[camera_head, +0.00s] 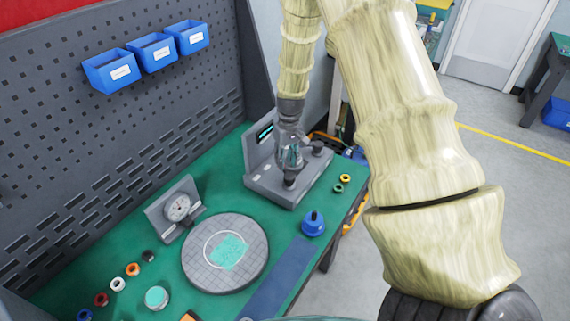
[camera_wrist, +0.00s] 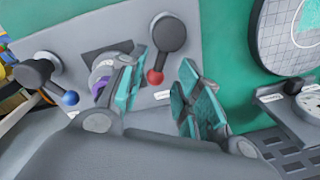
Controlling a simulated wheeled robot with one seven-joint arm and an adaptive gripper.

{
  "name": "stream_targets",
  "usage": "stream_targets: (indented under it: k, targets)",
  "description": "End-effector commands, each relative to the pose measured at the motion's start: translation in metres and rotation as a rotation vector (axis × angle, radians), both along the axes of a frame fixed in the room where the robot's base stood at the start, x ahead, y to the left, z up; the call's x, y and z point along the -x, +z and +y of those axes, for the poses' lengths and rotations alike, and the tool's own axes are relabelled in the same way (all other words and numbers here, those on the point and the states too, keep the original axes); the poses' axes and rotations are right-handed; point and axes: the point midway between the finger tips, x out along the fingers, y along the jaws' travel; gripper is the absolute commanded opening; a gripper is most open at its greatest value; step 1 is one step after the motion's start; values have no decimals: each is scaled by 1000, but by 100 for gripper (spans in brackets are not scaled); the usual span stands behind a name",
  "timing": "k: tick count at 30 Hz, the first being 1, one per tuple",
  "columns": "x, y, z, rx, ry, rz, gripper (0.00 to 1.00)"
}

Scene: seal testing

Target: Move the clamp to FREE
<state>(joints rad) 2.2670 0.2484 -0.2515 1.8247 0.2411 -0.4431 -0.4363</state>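The grey test station (camera_head: 268,183) stands on the green bench in the head view, with my gripper (camera_head: 291,165) over it. In the wrist view, one dark lever (camera_wrist: 168,36) ends in a red ball (camera_wrist: 155,77). Another dark lever (camera_wrist: 38,71) ends in a blue ball (camera_wrist: 70,98). I cannot tell from the small labels which lever is the clamp. My gripper (camera_wrist: 160,92) also shows there, its teal fingers apart. The red ball appears in the gap between them, with no visible grip. A pale and purple ring-shaped part (camera_wrist: 103,72) is partly hidden behind the left finger.
A round gridded plate (camera_head: 225,275), a dial gauge (camera_head: 178,208) and a blue knobbed piece (camera_head: 313,223) are on the bench. Several small coloured rings lie along its front left. Blue bins (camera_head: 110,72) hang on the pegboard behind.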

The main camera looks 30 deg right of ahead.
Motion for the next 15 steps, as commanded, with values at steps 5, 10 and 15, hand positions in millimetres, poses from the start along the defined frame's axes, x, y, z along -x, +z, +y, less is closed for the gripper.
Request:
stream_targets:
  k: [5,10,15]
  targets:
    - [0,-18,1,1,2,3,34]
    - [-1,-30,3,1,2,0,34]
    - [-1,-36,3,1,1,0,34]
